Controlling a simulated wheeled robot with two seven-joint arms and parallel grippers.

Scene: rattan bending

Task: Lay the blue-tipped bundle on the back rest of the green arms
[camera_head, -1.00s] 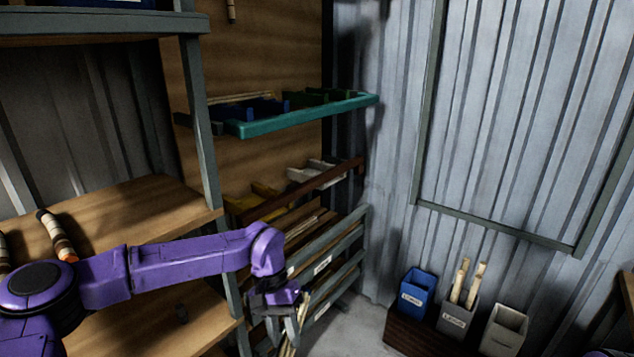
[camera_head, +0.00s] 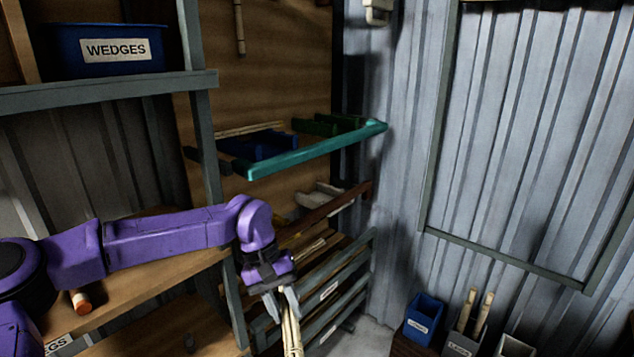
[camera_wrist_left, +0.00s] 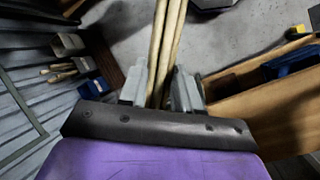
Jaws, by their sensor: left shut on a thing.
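My left gripper (camera_head: 278,303) is shut on a bundle of pale rattan rods (camera_head: 291,336). The bundle hangs down from the fingers in the head view and runs out of the frame. The left wrist view shows its rods (camera_wrist_left: 167,45) between the two fingers (camera_wrist_left: 160,90). No blue tip shows in either view. The green arms (camera_head: 328,124) stand on the upper tier of the rack, behind a teal rail (camera_head: 310,154), above and to the right of my gripper. The place where they meet the back is small and dark. My right gripper is not in view.
Blue arms (camera_head: 262,145) sit left of the green ones, with thin rods lying behind. A brown rail (camera_head: 325,212) and grey slatted rack (camera_head: 330,290) lie below. Labelled bins (camera_head: 424,318) stand at right.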

